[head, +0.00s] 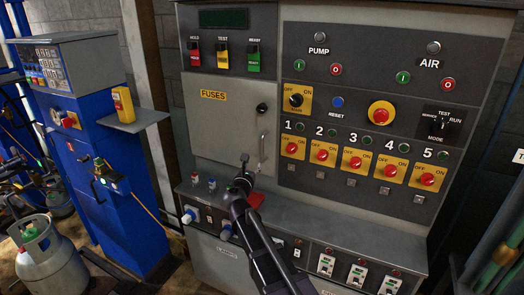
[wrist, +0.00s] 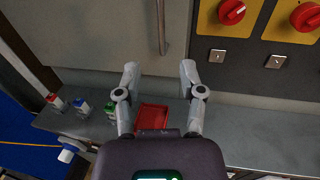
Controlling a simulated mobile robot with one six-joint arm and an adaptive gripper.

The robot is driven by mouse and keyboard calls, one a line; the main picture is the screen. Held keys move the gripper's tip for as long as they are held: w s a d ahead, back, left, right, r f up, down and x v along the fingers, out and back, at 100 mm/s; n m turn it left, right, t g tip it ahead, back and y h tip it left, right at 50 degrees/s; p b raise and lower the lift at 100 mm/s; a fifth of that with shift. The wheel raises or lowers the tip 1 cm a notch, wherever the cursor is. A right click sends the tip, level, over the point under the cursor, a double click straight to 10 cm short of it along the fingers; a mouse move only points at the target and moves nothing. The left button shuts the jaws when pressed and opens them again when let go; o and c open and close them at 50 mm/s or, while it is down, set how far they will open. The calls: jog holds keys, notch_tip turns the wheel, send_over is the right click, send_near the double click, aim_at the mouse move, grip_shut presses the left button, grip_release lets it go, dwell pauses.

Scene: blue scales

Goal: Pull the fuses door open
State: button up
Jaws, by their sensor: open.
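The fuses door (head: 222,125) is a grey panel with a yellow FUSES label (head: 213,96), and it looks closed and flush with the cabinet. Its slim vertical metal handle (head: 262,145) is near the door's right edge, below a round black knob (head: 262,108). My gripper (head: 246,163) is near the lower end of the handle in the head view. In the wrist view my gripper (wrist: 159,69) has its two fingers spread with nothing between them. The handle (wrist: 162,25) appears ahead of the gap, roughly centred, and the fingers do not close around it.
A grey ledge (wrist: 245,130) runs below the door, with a red tray (wrist: 152,117) and several small coloured items on it. Red rotary switches (head: 322,154) on yellow plates sit right of the door. A blue cabinet (head: 110,170) stands at left.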

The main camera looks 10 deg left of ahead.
aim_at(262, 148)
jog(key=shift+w, duration=0.1)
jog(key=w, duration=0.4)
jog(key=w+d, duration=0.1)
jog(key=w, duration=0.4)
jog(key=w+d, duration=0.1)
jog(key=w, duration=0.3)
jog(key=shift+w+d, duration=0.1)
jog(key=shift+w, duration=0.15)
grip_shut()
